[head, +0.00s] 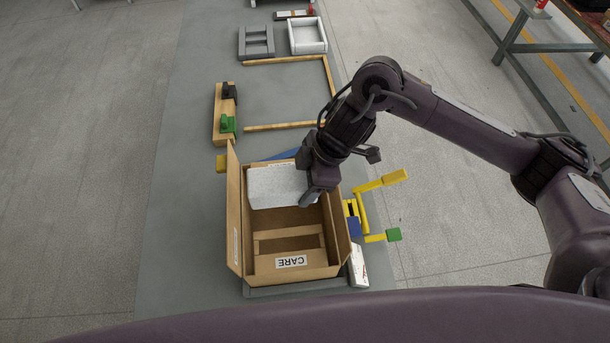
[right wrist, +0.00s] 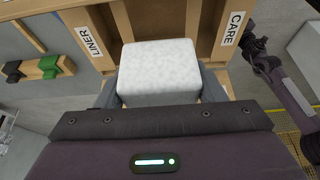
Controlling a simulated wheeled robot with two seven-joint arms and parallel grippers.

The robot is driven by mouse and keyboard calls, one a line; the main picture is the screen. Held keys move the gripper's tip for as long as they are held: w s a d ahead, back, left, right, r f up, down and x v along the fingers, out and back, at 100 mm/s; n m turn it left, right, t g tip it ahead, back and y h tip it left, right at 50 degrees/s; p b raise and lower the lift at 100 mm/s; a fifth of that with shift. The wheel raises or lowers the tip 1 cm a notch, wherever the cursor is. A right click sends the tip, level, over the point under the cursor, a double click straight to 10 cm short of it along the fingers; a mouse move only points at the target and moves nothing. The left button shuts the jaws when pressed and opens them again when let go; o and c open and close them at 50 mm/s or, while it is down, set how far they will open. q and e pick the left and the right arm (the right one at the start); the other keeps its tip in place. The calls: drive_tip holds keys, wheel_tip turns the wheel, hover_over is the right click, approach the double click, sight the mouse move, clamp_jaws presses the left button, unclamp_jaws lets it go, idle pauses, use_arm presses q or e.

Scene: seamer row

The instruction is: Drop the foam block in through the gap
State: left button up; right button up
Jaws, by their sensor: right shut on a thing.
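The foam block (head: 275,187) is a white speckled block, held over the far part of an open brown carton (head: 234,215). My right gripper (head: 312,188) is shut on it at the block's right side. In the right wrist view the foam block (right wrist: 158,70) sits between the two grey fingers of my right gripper (right wrist: 160,92). The carton's inside shows in front of the block, with a CARE label (head: 291,262) on its near part. The block and gripper hide the far part of the opening. My left gripper cannot be made out clearly.
A wooden bar with black and green clamps (head: 228,124) lies beyond the carton at left. A yellow lever (head: 382,183) with a green end stands right of the carton. A wooden frame (head: 285,126) and two trays (head: 307,36) lie farther off.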

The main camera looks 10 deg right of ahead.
wheel_tip(320, 180, down, 4)
drive_tip(key=shift+b, duration=1.05)
drive_tip(key=shift+f+b, duration=0.95)
drive_tip(key=shift+f, duration=0.65)
drive_tip(key=o, duration=1)
drive_tip(key=shift+o, duration=0.2)
drive_tip(key=v, duration=0.7)
drive_tip(key=shift+r, duration=0.4)
